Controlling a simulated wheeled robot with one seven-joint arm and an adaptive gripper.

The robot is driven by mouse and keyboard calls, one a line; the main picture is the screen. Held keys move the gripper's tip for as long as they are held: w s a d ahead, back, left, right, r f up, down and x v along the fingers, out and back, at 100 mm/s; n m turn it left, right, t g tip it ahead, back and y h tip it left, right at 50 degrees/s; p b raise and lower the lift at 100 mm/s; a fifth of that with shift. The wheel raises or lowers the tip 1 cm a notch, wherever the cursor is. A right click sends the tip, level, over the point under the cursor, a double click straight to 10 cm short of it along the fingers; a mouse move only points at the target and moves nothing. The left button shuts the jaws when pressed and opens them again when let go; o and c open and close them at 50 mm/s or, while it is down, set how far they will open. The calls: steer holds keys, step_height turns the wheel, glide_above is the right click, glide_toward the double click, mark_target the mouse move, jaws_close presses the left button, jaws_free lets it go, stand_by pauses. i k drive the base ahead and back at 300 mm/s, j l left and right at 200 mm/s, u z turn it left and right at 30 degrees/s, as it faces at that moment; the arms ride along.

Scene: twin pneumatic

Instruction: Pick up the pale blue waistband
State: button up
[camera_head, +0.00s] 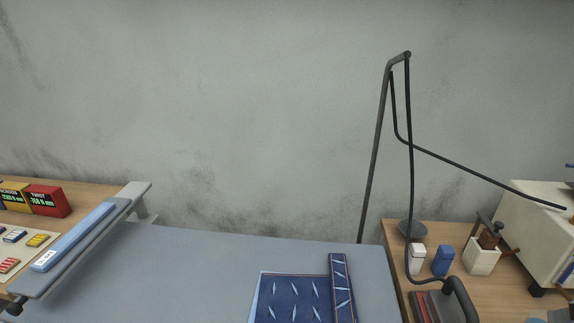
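A long pale blue strip (75,236), which looks like the waistband, lies lengthwise on a narrow grey board (100,228) at the left. It has a small white label with dark marks at its near end. Its whole upper face shows and nothing covers it. My gripper is not in view.
A wide grey-blue work surface (200,270) fills the middle, with patterned dark blue fabric (285,297) and a matching strip (342,285) at its front. Colored boxes (47,200) stand far left. An iron (450,302), its hose and a pole (374,150) are at the right.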

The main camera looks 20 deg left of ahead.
mark_target(49, 257)
steer(key=u, duration=2.15)
steer(key=i+j+u, duration=0.2)
steer(key=u, duration=0.15)
steer(key=i+u, duration=0.35)
steer(key=i+j+z, duration=0.1)
steer(key=i, duration=0.25)
steer(key=i+j, duration=0.15)
steer(key=i, duration=0.25)
steer(key=i+z, duration=0.2)
steer(key=z, duration=0.15)
steer(key=i+j+z, duration=0.2)
steer(key=z, duration=0.15)
steer(key=i+j+z, duration=0.15)
steer(key=z, duration=0.2)
